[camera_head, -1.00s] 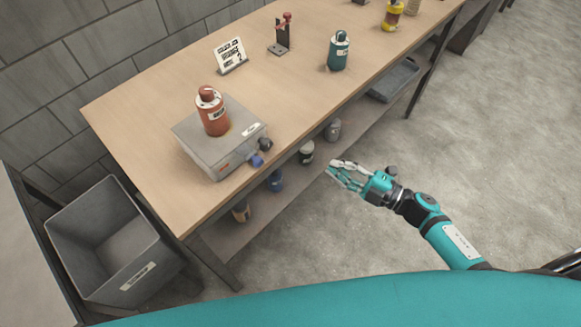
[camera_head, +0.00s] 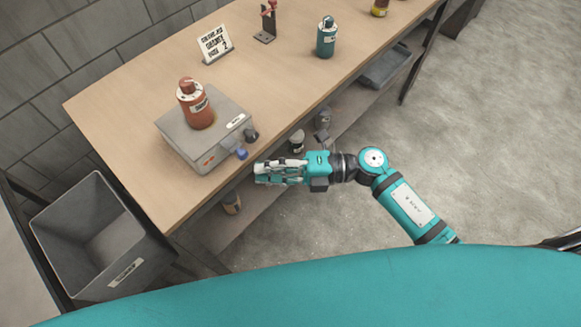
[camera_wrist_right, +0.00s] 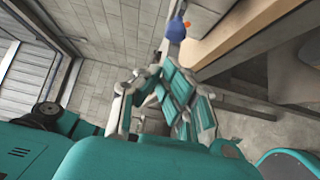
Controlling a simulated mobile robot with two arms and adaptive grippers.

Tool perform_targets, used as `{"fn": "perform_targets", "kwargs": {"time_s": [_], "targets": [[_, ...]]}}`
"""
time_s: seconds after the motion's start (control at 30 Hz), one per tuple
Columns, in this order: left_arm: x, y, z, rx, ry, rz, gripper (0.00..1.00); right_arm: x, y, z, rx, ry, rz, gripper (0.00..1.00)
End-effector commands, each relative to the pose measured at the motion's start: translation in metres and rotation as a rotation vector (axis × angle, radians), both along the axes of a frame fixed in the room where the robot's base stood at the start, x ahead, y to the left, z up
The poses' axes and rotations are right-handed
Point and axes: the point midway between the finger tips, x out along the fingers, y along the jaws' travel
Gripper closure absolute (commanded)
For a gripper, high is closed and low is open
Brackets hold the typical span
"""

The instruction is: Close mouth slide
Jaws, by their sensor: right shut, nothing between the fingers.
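A grey metal box (camera_head: 175,127) sits at the near edge of the wooden table. A blue knob (camera_head: 242,153) and a dark knob (camera_head: 251,135) stick out from its right side. I cannot make out the mouth slide itself or whether it is open. A red bottle (camera_head: 196,110) stands upright on the box. My right gripper (camera_head: 260,173) is shut and empty, just off the table's near edge, right of and below the blue knob, apart from it. In the right wrist view the blue knob (camera_wrist_right: 176,29) shows beyond the fingers (camera_wrist_right: 158,85). My left gripper is out of view.
The wooden table (camera_head: 130,130) also holds a small sign (camera_head: 215,43), a red-topped stand (camera_head: 266,22) and a teal bottle (camera_head: 326,38). A lower shelf carries several jars and a grey tray (camera_head: 385,65). A grey bin (camera_head: 120,270) stands at the left. The floor at right is clear.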

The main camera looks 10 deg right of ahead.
Motion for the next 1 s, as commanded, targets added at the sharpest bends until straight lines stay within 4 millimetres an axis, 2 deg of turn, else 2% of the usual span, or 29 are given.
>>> {"fn": "perform_targets", "kwargs": {"time_s": [0.2,0.63,0.8,1.0], "targets": [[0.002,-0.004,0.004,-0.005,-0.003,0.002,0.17,0.017,0.013,0.0,0.001,0.001,0.002,1.0],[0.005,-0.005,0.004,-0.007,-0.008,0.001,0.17,0.021,0.015,-0.001,0.001,0.001,0.002,1.0],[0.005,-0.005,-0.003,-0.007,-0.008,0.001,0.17,0.042,0.03,-0.001,0.003,-0.002,0.002,1.0],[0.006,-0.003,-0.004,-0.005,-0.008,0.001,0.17,0.05,0.036,0.0,0.002,0.001,-0.001,1.0]]}}
